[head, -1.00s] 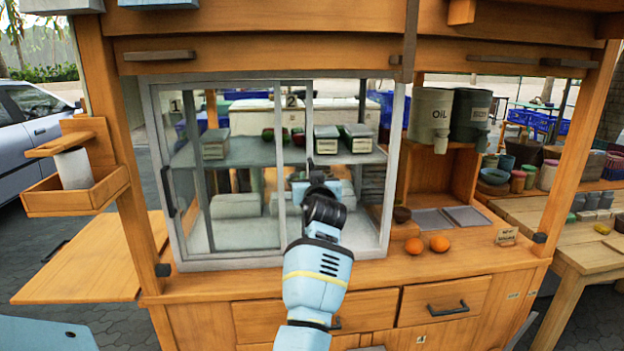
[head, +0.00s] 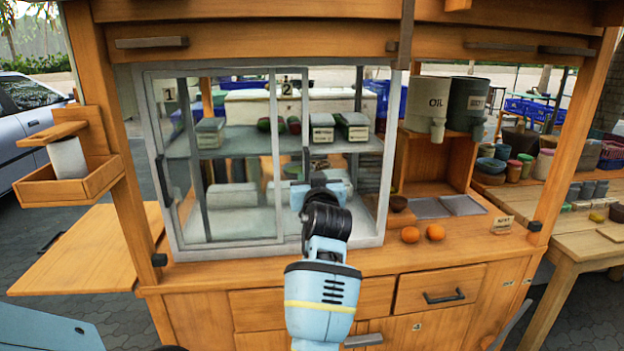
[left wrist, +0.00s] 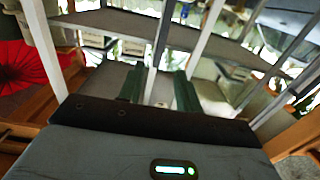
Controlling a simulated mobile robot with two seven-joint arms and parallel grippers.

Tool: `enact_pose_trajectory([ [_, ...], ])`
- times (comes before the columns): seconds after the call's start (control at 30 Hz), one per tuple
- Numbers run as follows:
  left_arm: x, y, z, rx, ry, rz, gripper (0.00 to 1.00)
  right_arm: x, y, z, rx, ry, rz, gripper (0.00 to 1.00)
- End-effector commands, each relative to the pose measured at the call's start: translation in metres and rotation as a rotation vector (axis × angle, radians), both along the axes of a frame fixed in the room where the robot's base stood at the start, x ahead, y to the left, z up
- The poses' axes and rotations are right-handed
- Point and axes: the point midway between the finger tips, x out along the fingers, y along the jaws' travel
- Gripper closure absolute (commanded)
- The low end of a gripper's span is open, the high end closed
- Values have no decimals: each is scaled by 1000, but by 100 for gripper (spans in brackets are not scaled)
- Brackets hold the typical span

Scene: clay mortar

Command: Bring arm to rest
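The arm in the middle of the head view appears to be my left one. Its light blue gripper (head: 326,184) is at the open right part of the glass-fronted cabinet (head: 277,160), and the dark wrist hides its fingers there. In the left wrist view the two dark green fingers of this gripper (left wrist: 160,88) stand apart with nothing seen between them. Grey shelves and frame bars of the cabinet lie ahead of them. My right gripper is not in view.
Two oranges (head: 422,234) lie on the wooden counter (head: 465,245) right of the arm. Drawers (head: 440,287) are below the counter. A wooden side board (head: 85,250) sticks out at left.

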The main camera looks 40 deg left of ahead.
Motion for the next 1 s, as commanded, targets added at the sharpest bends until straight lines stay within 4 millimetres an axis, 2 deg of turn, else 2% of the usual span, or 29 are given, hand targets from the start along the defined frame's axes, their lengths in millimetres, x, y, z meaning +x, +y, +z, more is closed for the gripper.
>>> enact_pose_trajectory([
  [0.33, 0, 0, -1, 1, 2, -1, 65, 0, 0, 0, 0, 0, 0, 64],
  [0.47, -1, -5, -18, 15, 30, -26, 65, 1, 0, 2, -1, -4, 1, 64],
  [0.57, -4, -15, -48, 40, 78, -77, 65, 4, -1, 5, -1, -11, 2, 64],
  [0.77, -24, -49, -129, 85, 203, -231, 65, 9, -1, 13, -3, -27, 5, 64],
  [0.87, -41, -68, -171, 94, 266, -313, 65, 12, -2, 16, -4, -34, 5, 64],
  [1.0, -73, -98, -229, 91, 353, -432, 65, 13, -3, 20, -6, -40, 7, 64],
])
